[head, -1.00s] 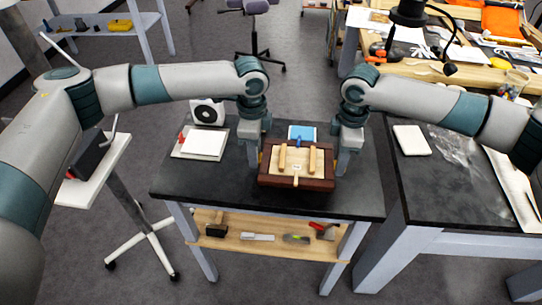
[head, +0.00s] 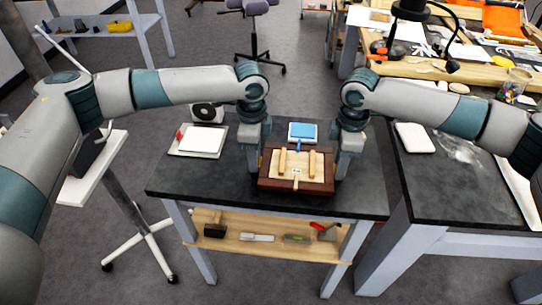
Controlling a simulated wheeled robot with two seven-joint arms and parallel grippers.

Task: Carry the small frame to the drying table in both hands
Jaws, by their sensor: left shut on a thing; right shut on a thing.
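The small frame (head: 268,181) has a dark red-brown border around a pale wooden back with two light bars. It is at the front middle of the black-topped table (head: 215,188). My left gripper (head: 257,165) is shut on its left side and my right gripper (head: 341,168) is shut on its right side. The fingertips are mostly hidden. I cannot tell whether the frame touches the tabletop or hangs just above it. I cannot tell which surface is the drying table.
A white pad (head: 202,140), a white fan-like box (head: 207,112) and a blue-topped block (head: 303,132) stand behind the frame. Hand tools lie on the lower shelf (head: 270,247). Another dark table (head: 425,190) with a white block (head: 414,137) stands at right.

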